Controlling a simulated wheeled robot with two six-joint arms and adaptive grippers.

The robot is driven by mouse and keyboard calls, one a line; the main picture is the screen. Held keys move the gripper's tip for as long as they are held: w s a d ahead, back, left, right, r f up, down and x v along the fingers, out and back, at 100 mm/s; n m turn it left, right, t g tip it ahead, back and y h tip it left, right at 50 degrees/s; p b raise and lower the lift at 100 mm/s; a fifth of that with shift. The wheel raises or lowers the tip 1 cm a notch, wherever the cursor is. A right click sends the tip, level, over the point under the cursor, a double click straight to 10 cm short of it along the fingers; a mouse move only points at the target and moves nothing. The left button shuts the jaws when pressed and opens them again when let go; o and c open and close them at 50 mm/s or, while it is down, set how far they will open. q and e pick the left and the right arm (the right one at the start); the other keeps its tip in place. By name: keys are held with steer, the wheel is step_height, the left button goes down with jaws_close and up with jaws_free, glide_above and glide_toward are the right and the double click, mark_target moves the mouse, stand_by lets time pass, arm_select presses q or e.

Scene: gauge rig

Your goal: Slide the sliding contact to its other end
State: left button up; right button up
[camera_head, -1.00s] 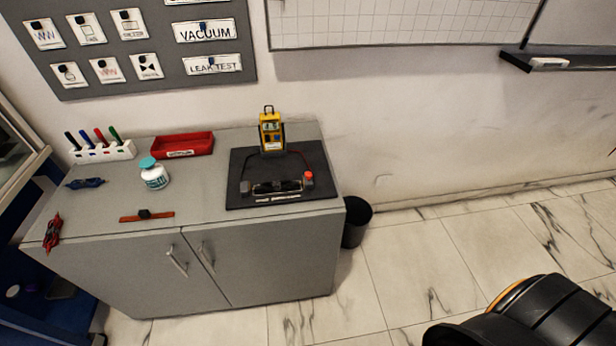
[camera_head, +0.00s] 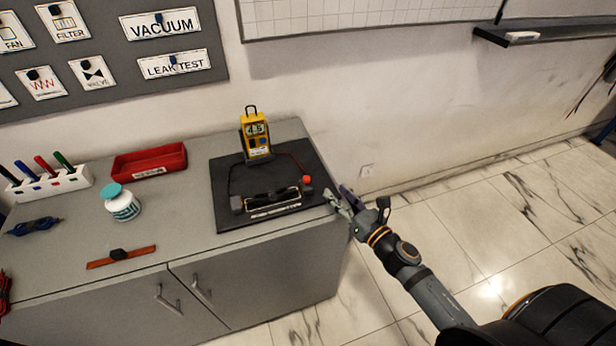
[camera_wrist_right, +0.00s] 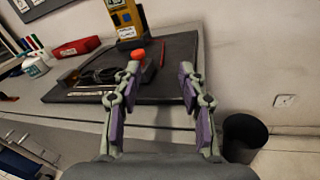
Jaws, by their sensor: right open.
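A slide-wire device (camera_head: 272,203) with a dark sliding contact (camera_head: 283,194) lies on a black board (camera_head: 228,215) on the cabinet top. The contact appears near the middle of the rail; its exact place is hard to tell. A red knob (camera_head: 307,181) stands at the device's right end. The device also shows in the wrist view (camera_wrist_right: 98,78), left of the fingers. My right gripper (camera_head: 340,197) is open and empty just right of the board, apart from the device. In the wrist view its open fingers (camera_wrist_right: 158,75) frame the board's edge. My left gripper is out of view.
A yellow meter (camera_head: 256,137) stands at the board's back, with leads along the board. A red tray (camera_head: 149,162), a white jar (camera_head: 122,204) and an orange strip with a dark block (camera_head: 121,257) lie left. A black bin (camera_wrist_right: 244,138) stands on the floor at right.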

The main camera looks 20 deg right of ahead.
mark_target(309, 180)
steer(key=n+y, duration=0.1)
steer(key=a+n, duration=0.1)
steer(key=n, duration=0.1)
steer(key=shift+s+a+g+y, duration=0.1)
steer(key=shift+s+g+y, duration=0.2)
steer(key=shift+s+y, duration=0.1)
steer(key=shift+s+a+n+y, duration=0.1)
steer(key=shift+a+n+y, duration=0.25)
steer(key=shift+n, duration=0.35)
steer(key=shift+w+a, duration=0.2)
steer(key=w+p, duration=0.1)
steer(key=w+a+p, duration=0.1)
steer(key=shift+w+r+p, duration=0.15)
steer(key=shift+r+p, duration=0.15)
steer(key=shift+r, duration=0.1)
steer(key=x, duration=0.2)
steer(key=p+x, duration=0.1)
steer(key=x, duration=0.3)
steer(key=shift+w+a+f+p, duration=0.1)
steer(key=shift+w+f+p, duration=0.15)
steer(key=shift+f+p, duration=0.15)
steer(key=shift+w+a+f, duration=0.1)
steer(key=shift+w+a, duration=0.1)
steer(key=shift+w, duration=0.3)
